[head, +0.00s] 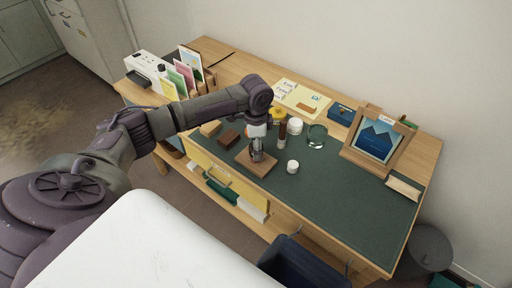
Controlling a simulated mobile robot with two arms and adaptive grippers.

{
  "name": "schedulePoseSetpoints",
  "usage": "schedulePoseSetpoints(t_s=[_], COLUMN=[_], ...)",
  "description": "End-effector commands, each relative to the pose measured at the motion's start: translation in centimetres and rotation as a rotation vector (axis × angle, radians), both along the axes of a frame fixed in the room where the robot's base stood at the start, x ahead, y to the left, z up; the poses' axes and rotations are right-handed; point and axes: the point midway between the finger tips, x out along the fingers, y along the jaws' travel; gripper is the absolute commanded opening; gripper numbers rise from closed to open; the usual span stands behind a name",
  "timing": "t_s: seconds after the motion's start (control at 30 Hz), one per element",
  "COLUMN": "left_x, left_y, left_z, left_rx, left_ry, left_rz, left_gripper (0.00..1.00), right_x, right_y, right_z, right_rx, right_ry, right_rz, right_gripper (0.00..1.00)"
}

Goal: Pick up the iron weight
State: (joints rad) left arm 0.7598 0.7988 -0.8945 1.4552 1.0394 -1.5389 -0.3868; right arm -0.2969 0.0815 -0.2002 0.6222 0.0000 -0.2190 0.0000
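My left arm reaches in from the left over the desk. Its gripper (257,155) points down over a small brown wooden board (265,167) near the desk's front edge. The fingers are small and dark here, and I cannot tell whether they are open or shut, or whether something is between them. I cannot clearly pick out the iron weight; it may be hidden at or behind the gripper. My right gripper is not in view.
A dark brown block (229,138) lies left of the gripper. A small white jar (292,167), a dark upright cylinder (282,133) and a glass dish (317,136) stand to the right. A framed picture (376,140) stands farther right. The green mat (340,192) is clear at front right.

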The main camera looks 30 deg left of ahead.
Motion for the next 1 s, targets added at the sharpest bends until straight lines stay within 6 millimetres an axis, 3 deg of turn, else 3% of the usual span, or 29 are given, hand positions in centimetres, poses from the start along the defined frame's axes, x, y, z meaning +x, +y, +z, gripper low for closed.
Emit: schedulePoseSetpoints(t_s=[0.07, 0.5, 1.0], left_x=[0.0, 0.0, 0.2], left_y=[0.0, 0.0, 0.0], left_z=[0.0, 0.1, 1.0], left_rx=[0.0, -0.001, -0.003], left_ry=[0.0, -0.001, -0.005], left_rz=[0.0, 0.0, 0.0], left_gripper=[0.76, 0.03, 0.0], right_x=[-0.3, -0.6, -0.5], right_y=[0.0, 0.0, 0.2], right_z=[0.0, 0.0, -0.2], right_rx=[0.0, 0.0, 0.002], right_ry=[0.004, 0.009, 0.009], right_rz=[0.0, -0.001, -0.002], right_gripper=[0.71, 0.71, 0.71])
